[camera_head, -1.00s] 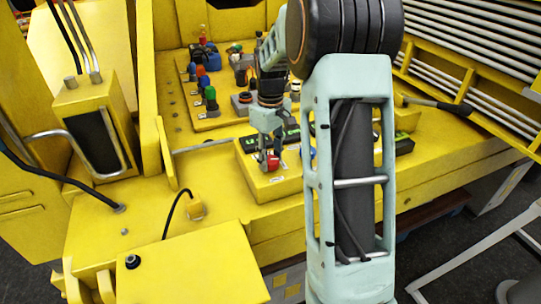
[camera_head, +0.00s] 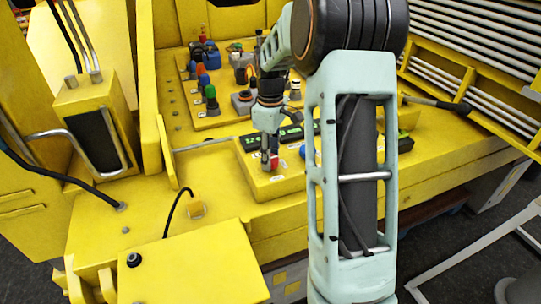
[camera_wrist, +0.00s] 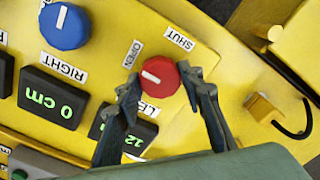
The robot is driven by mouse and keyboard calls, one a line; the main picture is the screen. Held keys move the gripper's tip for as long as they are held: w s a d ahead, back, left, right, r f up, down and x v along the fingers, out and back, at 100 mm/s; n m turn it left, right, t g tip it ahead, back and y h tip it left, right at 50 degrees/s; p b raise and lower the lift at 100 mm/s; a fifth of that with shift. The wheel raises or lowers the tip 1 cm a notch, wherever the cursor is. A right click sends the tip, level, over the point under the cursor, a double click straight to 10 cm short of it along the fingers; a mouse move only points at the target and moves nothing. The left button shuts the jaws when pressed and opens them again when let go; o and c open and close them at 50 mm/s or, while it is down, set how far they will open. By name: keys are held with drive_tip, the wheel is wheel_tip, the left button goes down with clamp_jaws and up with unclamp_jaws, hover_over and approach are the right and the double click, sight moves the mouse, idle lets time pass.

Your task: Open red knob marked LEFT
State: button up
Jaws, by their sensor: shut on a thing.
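The red knob (camera_wrist: 160,77) is on a yellow panel in the wrist view, with OPEN and SHUT labels above it and a LEFT label partly hidden below it. Its white pointer mark lies on its left side, towards the picture's left, nearer the OPEN label (camera_wrist: 132,53) than the SHUT label (camera_wrist: 180,39). My gripper (camera_wrist: 162,82) has one finger on each side of the knob and is shut on it. In the head view my gripper (camera_head: 270,162) points down at the panel's front left corner, and a bit of the red knob (camera_head: 275,162) shows.
A blue knob (camera_wrist: 64,26) marked RIGHT is beside the red one. A display (camera_wrist: 52,97) reads 0 cm; another display (camera_wrist: 132,132) is partly hidden by a finger. Several coloured switches stand on a board (camera_head: 208,123) behind. A black cable (camera_head: 178,210) curves up in front at left.

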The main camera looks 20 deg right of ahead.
drive_tip(key=o, duration=1.2)
drive_tip(key=shift+c, duration=0.2)
drive_tip(key=shift+r, duration=0.1)
wheel_tip(320, 180, up, 12)
drive_tip(key=shift+d, duration=0.1)
